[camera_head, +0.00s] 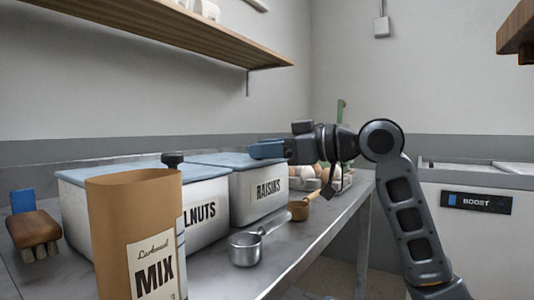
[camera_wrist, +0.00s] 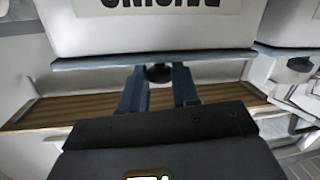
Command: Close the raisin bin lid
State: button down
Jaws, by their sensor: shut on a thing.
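The raisin bin (camera_head: 242,200) is a white box with a "RAISINS" label, standing on the grey counter behind the walnut bin. Its blue-grey lid (camera_head: 212,159) lies about level across the top; whether it sits fully down on the rim is hard to tell. My gripper (camera_head: 262,150) reaches in from the right at lid height, its blue fingers over the lid's right part. In the wrist view, the picture is upside down: the lid's edge (camera_wrist: 85,64) meets the bin, and the fingers are shut on the lid's dark knob (camera_wrist: 158,73).
The walnut bin (camera_head: 205,213) with a black-knobbed lid stands in front. A paper mix bag (camera_head: 120,210), brush (camera_head: 34,230), metal cup (camera_head: 244,250) and wooden scoop (camera_head: 299,210) are on the counter. Eggs (camera_head: 306,172) sit behind my gripper. A wooden shelf (camera_head: 170,25) hangs above.

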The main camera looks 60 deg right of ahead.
jog(key=shift+f, duration=0.2)
dwell(0.3)
jog(key=c, duration=0.8)
grip_release()
jog(key=s, duration=0.5)
jog(key=s+d+p, duration=0.1)
jog(key=s, duration=0.1)
jog(key=shift+s+r, duration=0.35)
jog(key=shift+d, duration=0.1)
